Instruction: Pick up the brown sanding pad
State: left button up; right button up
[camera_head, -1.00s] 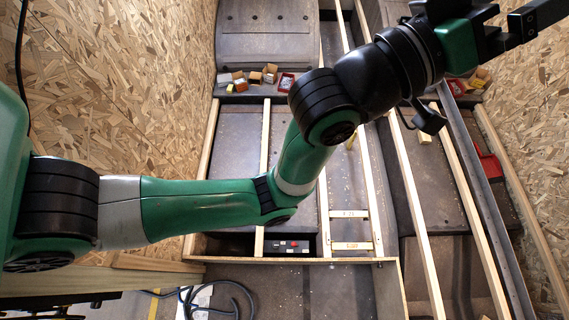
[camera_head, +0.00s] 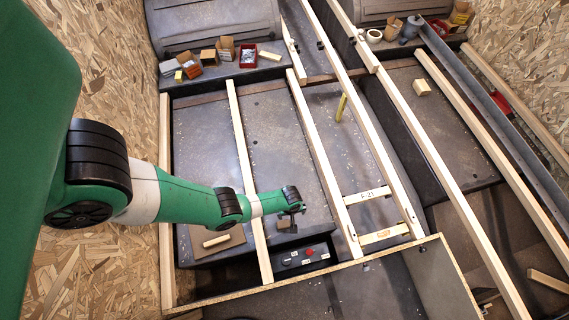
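My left arm comes in from the left, and its gripper (camera_head: 292,211) is low over the dark panel in the middle of the view. It is small and dark here, and I cannot make out its finger opening. A small dark brown block (camera_head: 286,227), which may be the sanding pad, is directly below the fingertips. I cannot tell whether the gripper touches or holds it. A light wooden block (camera_head: 216,240) lies on a brown sheet to the left. My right gripper is not in view.
Long wooden battens (camera_head: 248,175) run along both sides of the work area. A dark switch box (camera_head: 304,257) with a red button is just below the gripper. Small boxes (camera_head: 209,57) and a red tray (camera_head: 248,55) stand at the back. A yellow-tan block (camera_head: 422,87) lies right.

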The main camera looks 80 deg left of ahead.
pick_arm(q)
jog(key=b, duration=0.3)
send_near(284, 224)
jog(key=shift+w+d+g, duration=0.15)
jog(key=shift+w+g, duration=0.05)
jog(key=shift+g, duration=0.1)
notch_tip(284, 224, down, 6)
jog(key=b, duration=0.5)
jog(key=shift+r+b, duration=0.15)
jog(key=shift+b, duration=0.2)
jog(key=f+b, duration=0.6)
jog(key=shift+s+a, duration=0.1)
jog(key=shift+a, duration=0.25)
jog(key=shift+r, duration=0.2)
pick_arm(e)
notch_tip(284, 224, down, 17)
pick_arm(q)
jog(key=shift+c, duration=0.2)
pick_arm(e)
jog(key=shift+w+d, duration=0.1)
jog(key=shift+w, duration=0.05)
